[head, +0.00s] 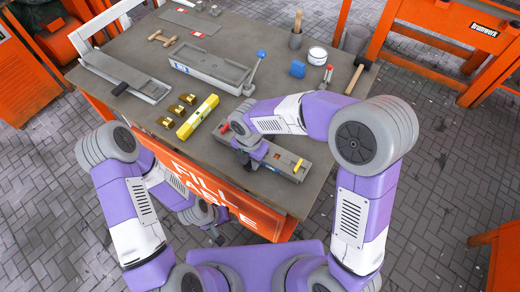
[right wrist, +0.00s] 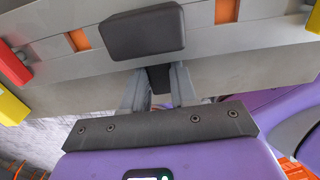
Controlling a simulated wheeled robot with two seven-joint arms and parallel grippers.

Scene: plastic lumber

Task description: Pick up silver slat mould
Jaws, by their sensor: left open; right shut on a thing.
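The silver slat mould (head: 284,158) is a long grey body lying near the front edge of the fill table, with red at its left end and a yellow piece at its right. My right gripper (head: 249,163) is over its front side. In the right wrist view, the mould (right wrist: 230,32) fills the top, with a dark block (right wrist: 145,32) on it. The right gripper's fingers (right wrist: 155,88) are shut on a dark part at the mould's near side; the arm hides part of the mould in the head view. My left gripper (head: 216,236) is open and empty, low before the table.
On the table (head: 130,108) are a yellow level (head: 198,117), several small brass pieces (head: 177,110), a grey trough with a blue-knobbed lever (head: 210,68), a blue block (head: 298,69), a white tin (head: 317,56) and a mallet (head: 357,72). An orange bench (head: 440,35) stands behind right.

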